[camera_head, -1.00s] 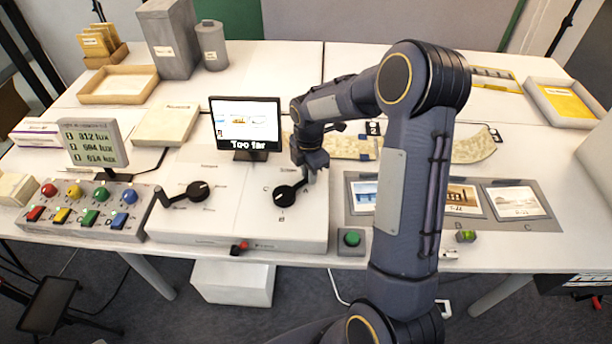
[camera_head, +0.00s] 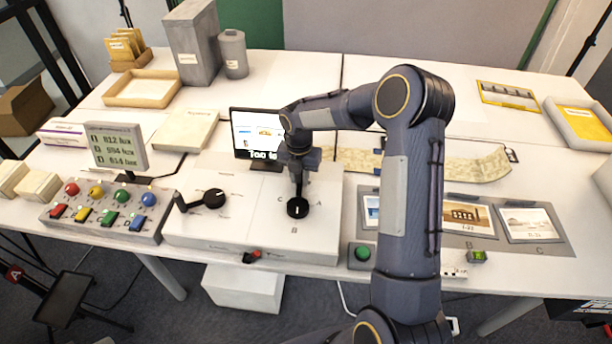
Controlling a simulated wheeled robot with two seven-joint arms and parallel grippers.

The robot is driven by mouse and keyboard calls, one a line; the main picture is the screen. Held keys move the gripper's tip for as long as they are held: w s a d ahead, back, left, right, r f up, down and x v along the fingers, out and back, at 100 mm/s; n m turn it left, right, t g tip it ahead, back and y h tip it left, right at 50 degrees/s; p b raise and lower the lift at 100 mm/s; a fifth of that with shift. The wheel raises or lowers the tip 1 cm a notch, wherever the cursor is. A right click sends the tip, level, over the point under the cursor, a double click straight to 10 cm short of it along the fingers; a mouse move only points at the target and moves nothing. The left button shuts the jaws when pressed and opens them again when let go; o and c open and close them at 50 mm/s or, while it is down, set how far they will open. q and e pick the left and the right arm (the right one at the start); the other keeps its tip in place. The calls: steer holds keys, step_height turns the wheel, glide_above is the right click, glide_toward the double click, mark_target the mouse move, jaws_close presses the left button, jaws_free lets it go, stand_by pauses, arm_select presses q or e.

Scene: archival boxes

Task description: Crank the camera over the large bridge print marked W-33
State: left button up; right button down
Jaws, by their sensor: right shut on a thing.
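The white control box (camera_head: 250,238) carries two black cranks. My right gripper (camera_head: 298,188) points down and is shut on the right crank (camera_head: 298,208), at its handle on the far side of the hub; the gripper hides most of the handle. Letters C, A and B surround this crank. The left crank (camera_head: 208,199) is free, its handle toward the lower left. The monitor (camera_head: 254,130) shows a picture and a caption beginning "Too", partly covered by my arm. Prints lie in a grey holder: a middle one (camera_head: 466,216) and a right one (camera_head: 529,223); the left one (camera_head: 371,211) is mostly hidden. Their marks are too small to read surely.
A green button (camera_head: 362,252) sits right of the box. A panel of coloured buttons (camera_head: 105,208) and a lux display (camera_head: 116,146) stand at left. A long map strip (camera_head: 440,162) lies behind the prints. My right arm covers the table's middle right.

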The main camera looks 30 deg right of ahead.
steer(key=shift+w+a, duration=0.3)
steer(key=shift+a, duration=0.7)
steer(key=c, duration=1.3)
jaws_free()
steer(key=shift+o, duration=0.2)
steer(key=shift+r, duration=0.35)
step_height(320, 180, up, 7)
